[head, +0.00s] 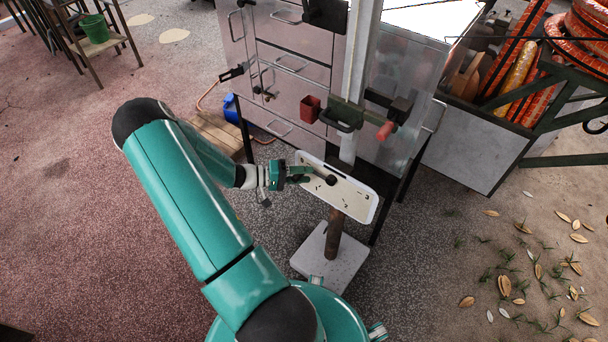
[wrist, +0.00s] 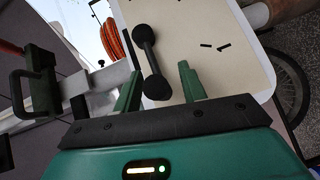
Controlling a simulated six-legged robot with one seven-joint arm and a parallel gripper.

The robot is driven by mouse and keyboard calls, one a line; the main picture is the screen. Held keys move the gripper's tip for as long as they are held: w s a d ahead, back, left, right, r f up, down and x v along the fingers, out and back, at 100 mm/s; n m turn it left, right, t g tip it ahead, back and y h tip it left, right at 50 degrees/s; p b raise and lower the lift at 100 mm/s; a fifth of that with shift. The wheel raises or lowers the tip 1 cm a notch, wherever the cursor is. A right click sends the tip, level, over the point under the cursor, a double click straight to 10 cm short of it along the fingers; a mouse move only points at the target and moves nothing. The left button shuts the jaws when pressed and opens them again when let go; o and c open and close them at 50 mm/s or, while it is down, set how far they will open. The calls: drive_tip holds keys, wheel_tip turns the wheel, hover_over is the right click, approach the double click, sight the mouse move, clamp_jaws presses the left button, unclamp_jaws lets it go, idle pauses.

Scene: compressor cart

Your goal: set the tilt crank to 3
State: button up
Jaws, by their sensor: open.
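The tilt crank (wrist: 149,55) is a dark bar with a round knob at each end, mounted on a cream panel (wrist: 200,25). In the head view the panel (head: 357,200) is a tilted, white-rimmed plate on a brown post, and the crank's dark knob (head: 331,180) shows on it. My gripper (wrist: 160,85) is open, with its two green fingers on either side of the crank's near knob. I cannot tell whether they touch it. In the head view my gripper (head: 304,174) is at the panel's left part. Small dark marks show on the panel; I cannot read them clearly.
A metal cabinet (head: 290,75) with handles stands behind the panel. A red-tipped lever (head: 386,130) and a red box (head: 311,108) stick out above it. The post stands on a pale square base (head: 318,262). Open ground lies left and right.

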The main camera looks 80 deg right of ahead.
drive_tip(key=shift+s+d, duration=0.1)
drive_tip(key=shift+s, duration=0.2)
clamp_jaws()
drive_tip(key=shift+w+f, duration=0.15)
drive_tip(key=shift+f, duration=0.1)
